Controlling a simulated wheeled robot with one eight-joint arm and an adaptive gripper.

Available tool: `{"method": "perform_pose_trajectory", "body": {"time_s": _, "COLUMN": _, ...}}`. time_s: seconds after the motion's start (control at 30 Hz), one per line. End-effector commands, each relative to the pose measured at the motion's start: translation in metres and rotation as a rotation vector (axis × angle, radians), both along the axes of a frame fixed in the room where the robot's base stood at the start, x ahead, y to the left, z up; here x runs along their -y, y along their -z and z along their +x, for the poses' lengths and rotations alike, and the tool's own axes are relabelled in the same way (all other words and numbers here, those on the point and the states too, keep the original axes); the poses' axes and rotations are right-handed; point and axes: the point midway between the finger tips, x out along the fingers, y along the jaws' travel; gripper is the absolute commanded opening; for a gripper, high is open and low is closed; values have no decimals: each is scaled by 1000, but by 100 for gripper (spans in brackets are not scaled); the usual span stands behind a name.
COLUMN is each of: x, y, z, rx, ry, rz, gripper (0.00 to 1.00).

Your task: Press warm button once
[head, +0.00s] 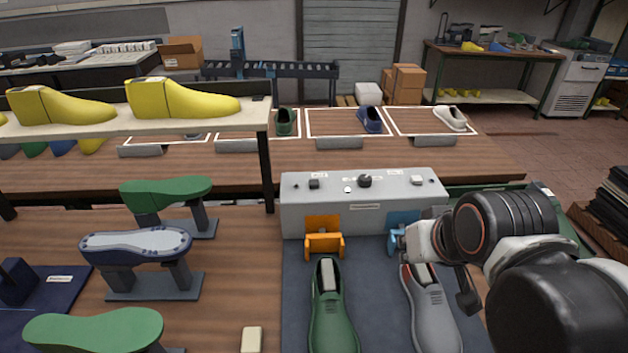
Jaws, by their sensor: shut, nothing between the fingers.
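A grey control box (330,211) stands at the back of the dark mat. The labels are too small to read, so I cannot tell which control is the warm button. My gripper (414,244) is at the box's front right, by the blue holder, partly hidden by my arm. It looks shut and holds nothing. It appears apart from the buttons on top.
An orange holder (323,240) and a blue holder (402,222) stand before the box. A green shoe (331,315) and a grey shoe (432,315) lie in front. Yellow lasts (185,99) rest on a raised shelf at left.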

Motion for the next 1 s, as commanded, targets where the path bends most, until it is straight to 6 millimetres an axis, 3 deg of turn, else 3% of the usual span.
{"method": "perform_pose_trajectory", "body": {"time_s": 0.1, "x": -7, "y": -19, "z": 23, "rx": 2, "ry": -2, "rz": 28, "gripper": 0}}
{"method": "perform_pose_trajectory", "body": {"time_s": 0.4, "x": -25, "y": -48, "z": 80, "rx": 5, "ry": -4, "rz": 102, "gripper": 0}}
{"method": "perform_pose_trajectory", "body": {"time_s": 1.0, "x": -64, "y": -72, "z": 200, "rx": 8, "ry": -7, "rz": 251, "gripper": 0}}
